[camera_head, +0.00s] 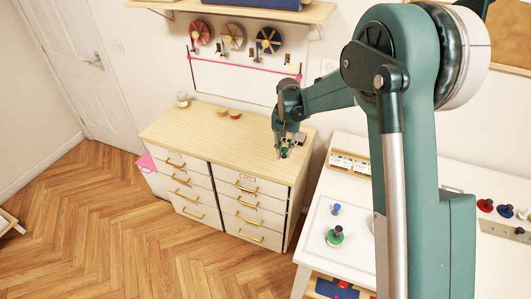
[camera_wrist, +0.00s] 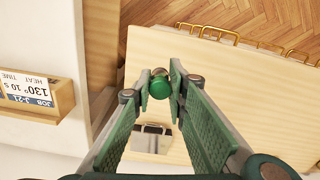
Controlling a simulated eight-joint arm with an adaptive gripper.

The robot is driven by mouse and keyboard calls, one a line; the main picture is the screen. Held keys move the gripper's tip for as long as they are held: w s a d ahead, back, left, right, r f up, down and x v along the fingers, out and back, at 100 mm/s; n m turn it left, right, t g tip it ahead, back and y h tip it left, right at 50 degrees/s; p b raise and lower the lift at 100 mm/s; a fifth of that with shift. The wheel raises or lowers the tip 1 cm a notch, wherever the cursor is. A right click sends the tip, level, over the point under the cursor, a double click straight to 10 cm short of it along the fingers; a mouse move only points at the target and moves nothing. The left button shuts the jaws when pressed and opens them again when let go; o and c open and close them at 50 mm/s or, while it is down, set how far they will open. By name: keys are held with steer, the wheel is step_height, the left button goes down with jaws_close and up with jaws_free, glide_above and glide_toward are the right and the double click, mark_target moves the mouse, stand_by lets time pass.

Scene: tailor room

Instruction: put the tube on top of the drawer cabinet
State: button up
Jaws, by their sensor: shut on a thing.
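My gripper (camera_head: 287,150) is shut on a small green tube (camera_wrist: 160,86), held between the fingertips. In the wrist view the gripper (camera_wrist: 161,82) shows both fingers against the tube's sides. The tube also shows as a small green spot in the head view (camera_head: 284,152). The drawer cabinet (camera_head: 200,128) has a pale wooden top and white drawers with brass handles. In the wrist view the cabinet top (camera_wrist: 230,75) lies behind the tube. The gripper is over the right part of the top; I cannot tell the height of the gap.
A jar (camera_head: 182,100) and small round pieces (camera_head: 222,112) sit at the back of the cabinet top. A small metallic object (camera_wrist: 151,138) is near its right end. A white table (camera_head: 350,240) with spools stands right, across a narrow gap. The top's middle is clear.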

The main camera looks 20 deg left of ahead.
mark_target(285, 148)
steer(key=shift+f, duration=2.4)
steer(key=shift+f, duration=1.85)
steer(key=shift+f, duration=0.2)
steer(key=o, duration=0.9)
steer(key=shift+c, duration=0.2)
steer(key=shift+r, duration=0.25)
step_height(285, 148, up, 12)
steer(key=shift+f, duration=0.1)
